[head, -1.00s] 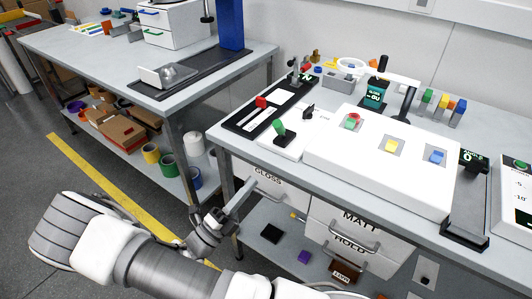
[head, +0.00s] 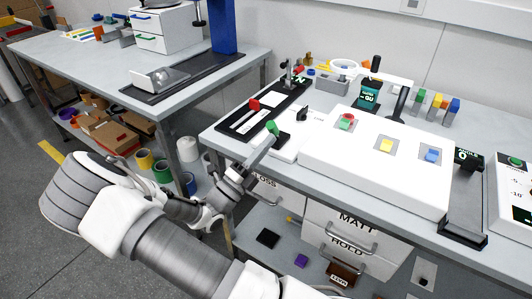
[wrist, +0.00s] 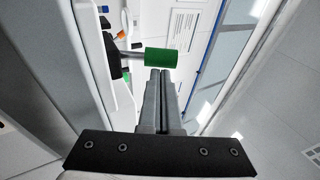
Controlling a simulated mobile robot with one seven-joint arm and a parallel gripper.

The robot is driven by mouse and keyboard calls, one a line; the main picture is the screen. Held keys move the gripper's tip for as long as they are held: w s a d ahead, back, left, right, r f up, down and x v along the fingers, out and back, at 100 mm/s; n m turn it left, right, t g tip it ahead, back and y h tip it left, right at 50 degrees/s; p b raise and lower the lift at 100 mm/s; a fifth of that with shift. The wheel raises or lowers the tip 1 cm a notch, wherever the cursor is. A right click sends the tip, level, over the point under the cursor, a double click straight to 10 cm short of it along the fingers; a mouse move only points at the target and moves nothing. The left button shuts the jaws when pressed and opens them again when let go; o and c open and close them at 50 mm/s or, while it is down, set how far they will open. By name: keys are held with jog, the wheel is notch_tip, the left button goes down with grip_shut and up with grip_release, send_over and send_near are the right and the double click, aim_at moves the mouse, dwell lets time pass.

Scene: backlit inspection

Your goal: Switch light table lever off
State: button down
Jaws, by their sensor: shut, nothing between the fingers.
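The lever has a green grip (head: 272,127) and rises from a white plate (head: 288,148) at the left end of the white light table (head: 405,192). In the wrist view the green grip (wrist: 162,57) sits on a grey rod that comes out of a dark mount (wrist: 114,55). My gripper (head: 270,140) is at the bench's front edge, right beside the lever, and hides the lever's lower part in the head view. In the wrist view my closed fingertips (wrist: 160,72) are just below the green grip. I cannot tell whether they touch it. The fingers hold nothing.
Red, yellow (head: 386,146) and blue (head: 433,155) pieces sit on the light table's top. A black slider fixture with a red knob (head: 254,104) lies left of the lever. A black knob (head: 302,113) stands behind it. Labelled drawers (head: 345,225) hang below the bench.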

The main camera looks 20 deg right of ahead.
jog(key=shift+r+p, duration=0.15)
jog(key=shift+p, duration=0.15)
jog(key=shift+d+r+p, duration=0.1)
jog(key=shift+r+p, duration=0.05)
jog(key=shift+p, duration=0.5)
